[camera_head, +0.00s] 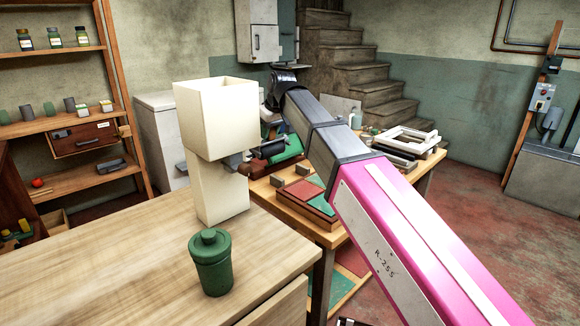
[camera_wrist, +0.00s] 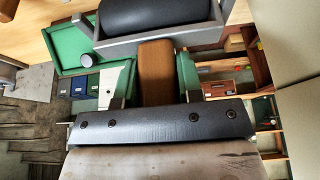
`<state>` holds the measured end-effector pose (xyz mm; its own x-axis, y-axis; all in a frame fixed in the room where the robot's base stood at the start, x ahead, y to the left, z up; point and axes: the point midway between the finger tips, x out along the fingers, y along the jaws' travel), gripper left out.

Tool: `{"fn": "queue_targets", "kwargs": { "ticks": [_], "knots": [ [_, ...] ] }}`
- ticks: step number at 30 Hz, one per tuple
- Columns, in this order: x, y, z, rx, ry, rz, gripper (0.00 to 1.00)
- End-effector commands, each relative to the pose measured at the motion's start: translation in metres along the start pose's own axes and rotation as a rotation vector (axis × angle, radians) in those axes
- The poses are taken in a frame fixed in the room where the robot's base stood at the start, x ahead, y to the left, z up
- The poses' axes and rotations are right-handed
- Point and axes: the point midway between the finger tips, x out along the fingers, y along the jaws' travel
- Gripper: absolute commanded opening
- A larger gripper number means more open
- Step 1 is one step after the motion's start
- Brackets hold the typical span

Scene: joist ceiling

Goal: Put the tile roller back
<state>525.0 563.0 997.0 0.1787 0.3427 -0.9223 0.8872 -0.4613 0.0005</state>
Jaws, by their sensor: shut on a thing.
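The tile roller has a black roller (camera_wrist: 155,15) in a grey metal frame and a brown wooden handle (camera_wrist: 155,72). My gripper (camera_wrist: 155,68) is shut on the handle, one finger on each side, in the wrist view. The roller's black end lies beyond the fingertips. A green tray-like panel with a raised rim (camera_wrist: 68,62) shows beside the roller, at left. In the head view a dark cylinder (camera_head: 271,148) that looks like the roller shows by a green object (camera_head: 288,152); my gripper is hard to make out there.
A wooden table (camera_head: 120,270) in front carries a cream block stack (camera_head: 218,185) and a green lidded jar (camera_head: 211,265). The workbench behind holds a board of coloured tiles (camera_head: 306,195) and a pale frame (camera_head: 407,140). Shelves (camera_head: 85,183) stand at left.

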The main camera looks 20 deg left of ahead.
Motion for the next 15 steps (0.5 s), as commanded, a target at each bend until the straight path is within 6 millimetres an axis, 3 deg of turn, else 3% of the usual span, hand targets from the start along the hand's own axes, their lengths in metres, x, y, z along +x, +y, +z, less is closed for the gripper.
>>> {"fn": "queue_targets", "kwargs": {
  "ticks": [15],
  "knots": [
    [0.058,0.094,0.007,0.001,0.000,0.000,0.00]
  ]
}}
